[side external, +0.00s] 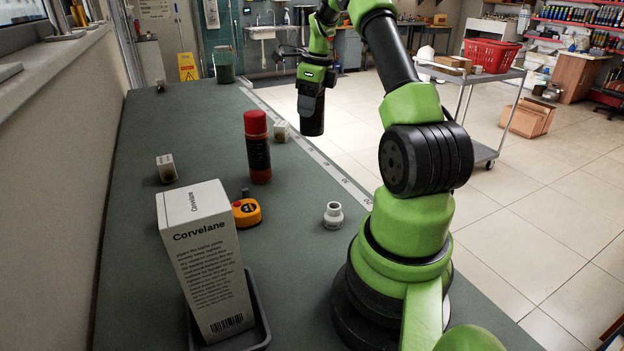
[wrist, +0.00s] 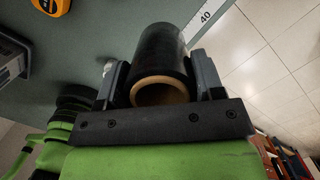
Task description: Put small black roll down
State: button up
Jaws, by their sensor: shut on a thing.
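The small black roll (wrist: 160,58) is held between the two fingers of my gripper (wrist: 160,82) in the wrist view. Its tan hollow core faces the camera. In the side external view my gripper (side external: 312,98) points down, with the black roll (side external: 312,117) below it. The roll is upright and in the air, over or just past the right edge of the green bench top (side external: 215,115). I cannot tell its exact height. The finger contact is hidden in the side view.
A tall Corvelane box (side external: 205,260) sits in a dark tray (side external: 262,322) in front. The far middle of the bench is clear.

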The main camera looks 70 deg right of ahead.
notch_tip(320, 180, down, 13)
jog(key=shift+r, duration=0.15)
dwell(0.4)
jog(key=o, duration=1)
